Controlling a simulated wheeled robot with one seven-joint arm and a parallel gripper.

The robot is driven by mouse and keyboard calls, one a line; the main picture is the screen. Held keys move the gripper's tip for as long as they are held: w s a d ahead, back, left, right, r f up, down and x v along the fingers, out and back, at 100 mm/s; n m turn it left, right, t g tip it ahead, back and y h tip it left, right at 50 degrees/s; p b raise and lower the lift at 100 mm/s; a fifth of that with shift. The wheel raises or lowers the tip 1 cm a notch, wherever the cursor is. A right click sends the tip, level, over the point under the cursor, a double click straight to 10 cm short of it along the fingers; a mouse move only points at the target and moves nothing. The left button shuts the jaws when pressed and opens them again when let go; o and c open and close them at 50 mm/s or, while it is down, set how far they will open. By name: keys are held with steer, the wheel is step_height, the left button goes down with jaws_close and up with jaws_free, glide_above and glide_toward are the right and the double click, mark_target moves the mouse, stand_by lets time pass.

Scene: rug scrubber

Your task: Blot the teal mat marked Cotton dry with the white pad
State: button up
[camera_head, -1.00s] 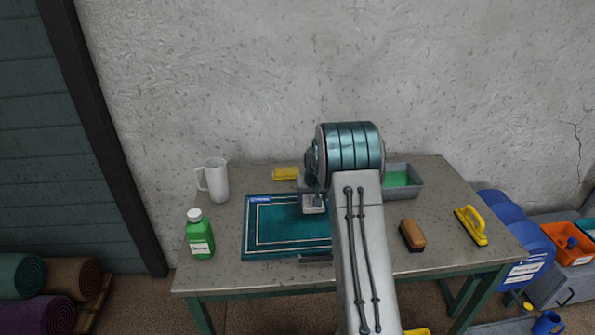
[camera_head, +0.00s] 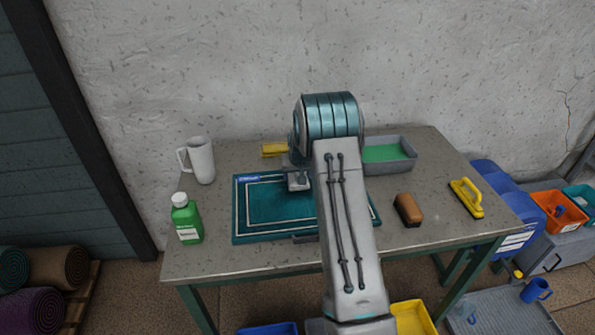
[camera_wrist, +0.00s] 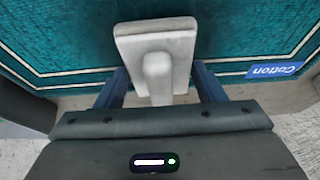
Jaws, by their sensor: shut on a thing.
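The teal mat (camera_head: 265,216) with pale border lines lies flat on the table. Its blue label reads Cotton in the wrist view (camera_wrist: 274,70). My gripper (camera_wrist: 158,90) is shut on the handle of the white pad (camera_wrist: 155,42), its blue fingers on either side. The pad is over the mat, near its far edge by the label side. In the head view the white pad (camera_head: 298,182) shows only in part below my wrist. I cannot tell whether it touches the mat. My arm hides the mat's right part.
On the table (camera_head: 225,263) stand a white jug (camera_head: 201,160) and a green bottle (camera_head: 186,220) at left. A yellow item (camera_head: 273,150) and a grey tray of green liquid (camera_head: 388,153) are behind. A brown brush (camera_head: 407,210) and yellow-handled scrubber (camera_head: 466,198) lie at right.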

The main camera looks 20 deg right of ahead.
steer(key=shift+f, duration=0.15)
stand_by(0.3)
steer(key=shift+f+b, duration=0.45)
steer(key=shift+b, duration=0.15)
steer(key=shift+r, duration=0.1)
steer(key=shift+s+f, duration=0.1)
steer(key=shift+f, duration=0.15)
stand_by(1.7)
steer(key=shift+r+p, duration=0.6)
steer(key=shift+r, duration=1.75)
